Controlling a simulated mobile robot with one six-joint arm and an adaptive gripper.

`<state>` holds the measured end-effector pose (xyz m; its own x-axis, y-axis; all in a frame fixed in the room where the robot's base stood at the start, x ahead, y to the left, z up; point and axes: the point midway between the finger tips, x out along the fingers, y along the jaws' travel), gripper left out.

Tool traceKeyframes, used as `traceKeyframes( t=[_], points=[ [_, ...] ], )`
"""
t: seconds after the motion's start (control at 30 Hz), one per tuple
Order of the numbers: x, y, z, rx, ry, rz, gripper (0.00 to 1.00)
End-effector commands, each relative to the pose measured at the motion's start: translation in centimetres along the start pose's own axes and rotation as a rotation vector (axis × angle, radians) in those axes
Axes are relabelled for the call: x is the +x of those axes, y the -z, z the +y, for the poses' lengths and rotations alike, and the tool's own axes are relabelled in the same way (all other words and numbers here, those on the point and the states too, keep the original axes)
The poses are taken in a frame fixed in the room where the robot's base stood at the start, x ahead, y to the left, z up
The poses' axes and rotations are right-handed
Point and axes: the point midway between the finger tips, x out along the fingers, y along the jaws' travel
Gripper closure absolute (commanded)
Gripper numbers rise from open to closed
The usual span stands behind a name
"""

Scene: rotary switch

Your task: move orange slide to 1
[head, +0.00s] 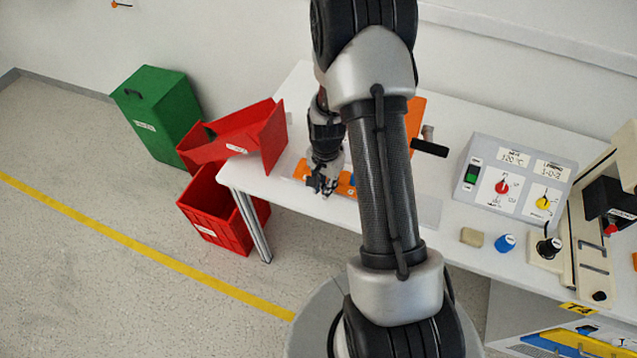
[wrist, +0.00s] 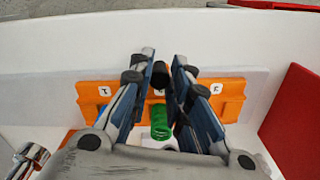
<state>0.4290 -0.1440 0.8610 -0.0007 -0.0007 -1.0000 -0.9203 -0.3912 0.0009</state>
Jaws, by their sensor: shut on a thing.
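The orange slide (wrist: 233,90) lies on the white table in front of my gripper, with small white labels on its face. The labels are too small to read surely. It also shows in the head view (head: 345,190), partly behind my arm. My gripper (wrist: 163,62) is over its middle, its two fingers close on either side of a black knob (wrist: 158,82). In the head view my gripper (head: 322,186) is down at the slide near the table's front edge. A green cylinder (wrist: 160,122) shows between the fingers, nearer the camera.
A tilted red bin (head: 262,140) stands at the table's left end, with another red bin (head: 208,208) below. A control box (head: 490,160) with knobs, a blue knob (head: 505,243) and a beige block (head: 472,237) are to the right. A green bin (head: 160,115) stands on the floor.

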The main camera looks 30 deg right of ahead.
Motion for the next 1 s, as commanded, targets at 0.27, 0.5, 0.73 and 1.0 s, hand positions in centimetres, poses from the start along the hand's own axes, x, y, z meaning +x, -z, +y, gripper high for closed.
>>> traceKeyframes(
  t=[0.27, 0.5, 0.73, 1.0],
  points=[
    [0.0, 0.6, 2.3, 0.000, 0.001, 0.001, 1.00],
    [0.0, 0.6, 2.3, 0.000, 0.001, 0.001, 0.76],
    [0.0, 0.6, 2.3, 0.000, 0.000, 0.001, 0.62],
    [0.0, 0.6, 2.3, 0.000, 0.000, 0.000, 0.62]
  ],
)
